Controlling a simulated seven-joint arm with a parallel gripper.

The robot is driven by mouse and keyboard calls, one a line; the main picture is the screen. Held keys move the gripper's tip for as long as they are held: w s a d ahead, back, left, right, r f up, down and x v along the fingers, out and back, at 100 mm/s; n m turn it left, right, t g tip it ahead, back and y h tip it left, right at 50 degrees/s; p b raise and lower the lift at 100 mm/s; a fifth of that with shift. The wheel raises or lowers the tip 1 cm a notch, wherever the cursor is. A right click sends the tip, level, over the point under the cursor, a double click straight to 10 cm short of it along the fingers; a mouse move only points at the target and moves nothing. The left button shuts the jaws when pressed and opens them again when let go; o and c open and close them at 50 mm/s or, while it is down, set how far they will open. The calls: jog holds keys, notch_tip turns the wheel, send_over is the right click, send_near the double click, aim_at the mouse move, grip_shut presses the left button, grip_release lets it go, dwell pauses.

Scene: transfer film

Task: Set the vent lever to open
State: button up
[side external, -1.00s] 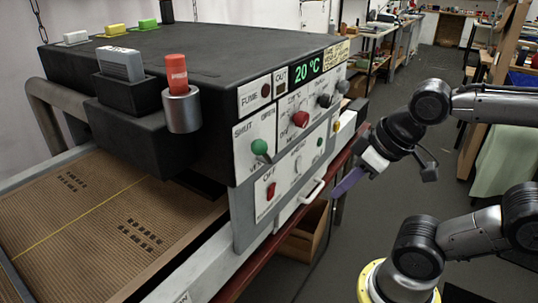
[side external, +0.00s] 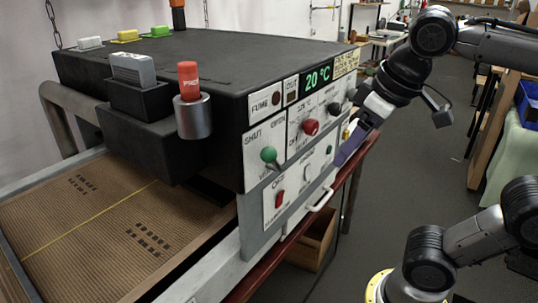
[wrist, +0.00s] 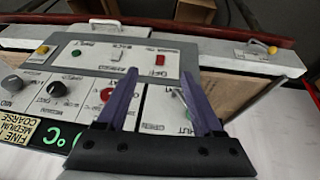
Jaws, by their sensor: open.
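The vent lever (side external: 268,155) has a green knob and sits on the white front panel of a black machine, below the words SHUT and OPEN. Its knob leans up-left, toward SHUT. My gripper (wrist: 160,75) has two purple fingers spread apart with nothing held. In the side view my gripper (side external: 350,145) is by the panel's right end, apart from the lever.
A red knob (side external: 311,127), dark knobs, a red switch (side external: 279,198) and a white handle (side external: 321,199) crowd the panel. A red rail runs below it. A brown belt (side external: 60,220) lies left.

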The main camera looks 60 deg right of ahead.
jog(key=w+a+r+n, duration=0.2)
jog(key=w+a+r, duration=0.3)
jog(key=r, duration=0.4)
jog(key=n, duration=0.1)
send_near(270, 148)
jog(key=x, duration=1.1)
jog(key=shift+w+f, duration=0.1)
jog(key=shift+f, duration=0.3)
grip_shut()
jog(key=shift+r, duration=0.1)
